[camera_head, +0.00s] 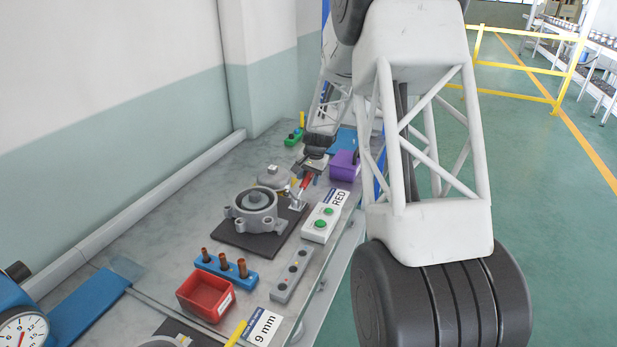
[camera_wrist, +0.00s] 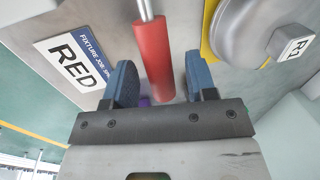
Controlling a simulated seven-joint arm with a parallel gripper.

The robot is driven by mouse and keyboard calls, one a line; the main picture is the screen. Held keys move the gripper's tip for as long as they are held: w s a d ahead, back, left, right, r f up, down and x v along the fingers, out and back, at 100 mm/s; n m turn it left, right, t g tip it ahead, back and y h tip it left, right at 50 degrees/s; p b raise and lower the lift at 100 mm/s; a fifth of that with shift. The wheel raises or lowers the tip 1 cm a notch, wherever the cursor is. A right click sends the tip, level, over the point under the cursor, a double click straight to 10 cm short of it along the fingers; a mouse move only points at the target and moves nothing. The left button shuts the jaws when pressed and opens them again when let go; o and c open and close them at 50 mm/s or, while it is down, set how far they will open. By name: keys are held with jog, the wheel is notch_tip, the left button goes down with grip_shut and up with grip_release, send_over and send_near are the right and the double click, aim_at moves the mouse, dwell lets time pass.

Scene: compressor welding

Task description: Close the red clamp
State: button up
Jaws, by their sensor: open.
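The red clamp's handle (camera_head: 306,181) shows in the head view beside the RED sign, rising at a tilt from its metal base (camera_head: 297,203). In the wrist view the red handle (camera_wrist: 153,58) lies in the gap between my two blue fingertips, with its silver rod running to the top edge. My gripper (camera_wrist: 159,64) is open, one finger on each side of the handle, with a visible gap to each. In the head view my gripper (camera_head: 314,164) is at the handle's upper end, and its fingers are partly hidden there.
A RED sign (camera_wrist: 72,62) lies left in the wrist view, and a grey rounded part (camera_wrist: 245,38) sits close on the right. In the head view a round grey housing (camera_head: 256,203), a green-button box (camera_head: 321,222) and a purple bin (camera_head: 344,166) stand nearby.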

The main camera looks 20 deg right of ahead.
aim_at(305, 182)
jog(key=shift+c, duration=0.3)
grip_shut()
jog(key=shift+r, duration=0.15)
jog(key=shift+s+a+r+t+h, duration=0.15)
jog(key=shift+r+t+h, duration=0.25)
jog(key=shift+r, duration=0.05)
jog(key=shift+s+a+r+t+h, duration=0.15)
jog(key=shift+r+t+h, duration=0.25)
jog(key=shift+s+a+r+n+t+h, duration=0.15)
jog(key=shift+s+a+r+t+h, duration=0.1)
jog(key=shift+r+t+h, duration=0.2)
jog(key=shift+s+a+r+n+t+h, duration=0.2)
jog(key=shift+r+t+h, duration=0.15)
jog(key=shift+r+t, duration=0.15)
jog(key=shift+s+a+r+t+h, duration=0.35)
jog(key=shift+r+t+h, duration=0.25)
jog(key=shift+t+h, duration=0.1)
jog(key=shift+s+a+r+t+h, duration=0.55)
jog(key=shift+s+a+t+h, duration=0.25)
jog(key=shift+t+h, duration=0.15)
dwell(0.5)
